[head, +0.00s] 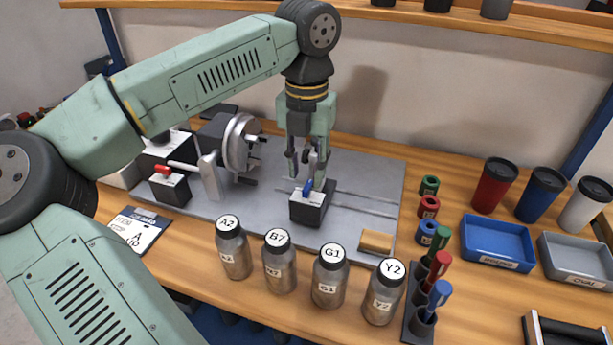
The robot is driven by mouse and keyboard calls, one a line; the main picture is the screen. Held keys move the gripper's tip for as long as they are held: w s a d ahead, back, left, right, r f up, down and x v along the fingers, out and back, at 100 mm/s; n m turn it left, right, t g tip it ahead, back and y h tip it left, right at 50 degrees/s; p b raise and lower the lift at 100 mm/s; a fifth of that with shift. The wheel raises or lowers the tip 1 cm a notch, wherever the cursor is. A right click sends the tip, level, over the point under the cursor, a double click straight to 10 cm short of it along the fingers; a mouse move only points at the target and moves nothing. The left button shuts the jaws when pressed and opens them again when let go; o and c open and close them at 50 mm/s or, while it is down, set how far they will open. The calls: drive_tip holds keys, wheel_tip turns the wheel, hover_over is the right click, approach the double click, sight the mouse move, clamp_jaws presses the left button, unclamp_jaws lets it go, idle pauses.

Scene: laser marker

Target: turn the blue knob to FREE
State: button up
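The blue knob (308,187) sits on top of a small block (307,212), dark in front with a white top, on the grey machine plate. Its handle stands out at a slant; any lettering on the block is too small to read. My gripper (305,172) points down just above and behind the knob. Its fingers are apart, with nothing seen between them. The right finger is close to the knob; I cannot tell whether it touches.
A red-handled block (169,185) and a round chuck (240,143) stand left on the plate (370,178). Several labelled bottles (329,277) line the front. A marker rack (421,322), blue tray (497,243) and cups (541,194) are at right. A wooden shelf (450,23) runs above.

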sight(307, 186)
drive_tip(key=shift+f, duration=1.8)
drive_tip(key=shift+c, duration=0.6)
clamp_jaws()
